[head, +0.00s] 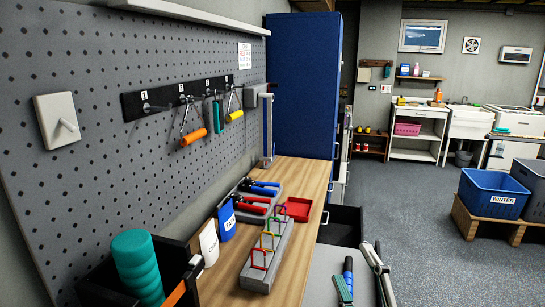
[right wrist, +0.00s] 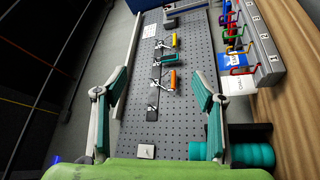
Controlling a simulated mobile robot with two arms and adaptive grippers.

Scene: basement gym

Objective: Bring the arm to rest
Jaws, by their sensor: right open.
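My right gripper (head: 361,276) is low in the head view, to the right of the wooden bench top and over a light grey surface. Its two teal-padded fingers stand apart. In the right wrist view, the right gripper (right wrist: 160,85) also shows its fingers spread wide with nothing between them, and the pegboard lies beyond. A blue-and-black handle (head: 348,266) shows beside the left finger in the head view; I cannot tell what it rests on. My left gripper is in neither view.
The bench top (head: 300,180) holds a grey stand (head: 262,272) with coloured loops, a red tray (head: 298,208) and hand grips. A dark drawer (head: 343,222) stands open beside it. The pegboard (head: 90,180) bears a hook rail (head: 162,101).

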